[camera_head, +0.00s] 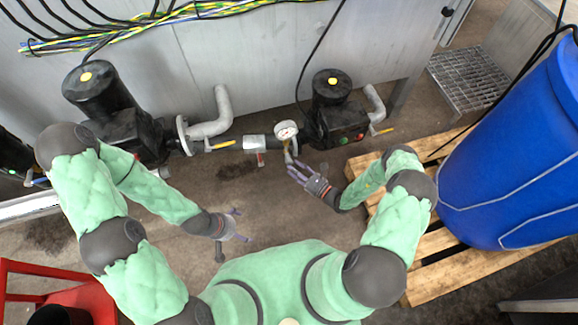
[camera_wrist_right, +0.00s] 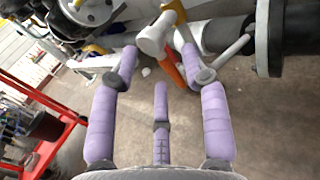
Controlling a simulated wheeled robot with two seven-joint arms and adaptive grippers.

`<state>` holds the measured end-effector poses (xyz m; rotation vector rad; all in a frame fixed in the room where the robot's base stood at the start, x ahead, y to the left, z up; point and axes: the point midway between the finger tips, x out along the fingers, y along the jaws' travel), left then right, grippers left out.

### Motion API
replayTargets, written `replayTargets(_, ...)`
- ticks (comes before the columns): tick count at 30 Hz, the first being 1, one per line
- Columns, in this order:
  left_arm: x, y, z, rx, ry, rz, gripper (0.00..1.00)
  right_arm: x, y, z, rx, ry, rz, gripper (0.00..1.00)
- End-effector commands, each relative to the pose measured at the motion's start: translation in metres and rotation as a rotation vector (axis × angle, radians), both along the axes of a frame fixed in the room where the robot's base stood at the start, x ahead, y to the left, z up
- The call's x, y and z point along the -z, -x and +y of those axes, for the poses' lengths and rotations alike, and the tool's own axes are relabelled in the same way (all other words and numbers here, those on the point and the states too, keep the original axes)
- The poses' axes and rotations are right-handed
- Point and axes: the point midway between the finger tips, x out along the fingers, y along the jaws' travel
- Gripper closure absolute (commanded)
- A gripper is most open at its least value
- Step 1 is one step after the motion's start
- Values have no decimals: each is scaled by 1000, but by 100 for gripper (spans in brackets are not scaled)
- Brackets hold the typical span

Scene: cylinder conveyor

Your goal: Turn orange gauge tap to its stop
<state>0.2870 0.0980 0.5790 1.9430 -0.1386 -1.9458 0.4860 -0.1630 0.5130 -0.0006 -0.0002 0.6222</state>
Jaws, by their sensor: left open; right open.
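The round white gauge (camera_head: 286,131) sits on the pipe between the two black pumps, and it is partly cut off at the top of the wrist view (camera_wrist_right: 92,10). Below the gauge is a small orange-brown tap with a pale handle (camera_head: 289,157). In the wrist view the pale handle (camera_wrist_right: 155,36) lies between the tips of my right gripper (camera_wrist_right: 160,62), beside an orange part (camera_wrist_right: 174,10). My right gripper (camera_head: 295,174) is open just below the tap; I cannot tell whether it touches. My left gripper (camera_head: 236,225) is open and empty over the floor.
A red lever (camera_head: 260,160) hangs from the pipe left of the tap and shows behind it in the wrist view (camera_wrist_right: 173,72). Yellow levers (camera_head: 221,145) sit along the pipes. A blue barrel (camera_head: 520,150) stands on a wooden pallet (camera_head: 440,275) at right. A red frame (camera_head: 50,270) is at lower left.

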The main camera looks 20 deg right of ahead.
Motion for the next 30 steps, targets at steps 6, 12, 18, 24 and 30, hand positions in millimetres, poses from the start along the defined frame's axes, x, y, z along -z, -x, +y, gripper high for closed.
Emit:
replayTargets(6, 7, 0, 0, 0, 0, 0, 0, 1, -20, 16, -3, -1, 1, 54)
replayTargets(12, 8, 0, 0, 0, 0, 0, 0, 0, -25, 19, -1, -1, 1, 54)
replayTargets(18, 8, 0, 0, 0, 0, 0, 0, 0, -25, 19, -1, -1, 1, 54)
replayTargets(24, 8, 0, 0, 0, 0, 0, 0, 0, -25, 19, -1, -1, 1, 100)
replayTargets(30, 8, 0, 0, 0, 0, 0, 0, 0, -25, 19, -1, 1, 1, 100)
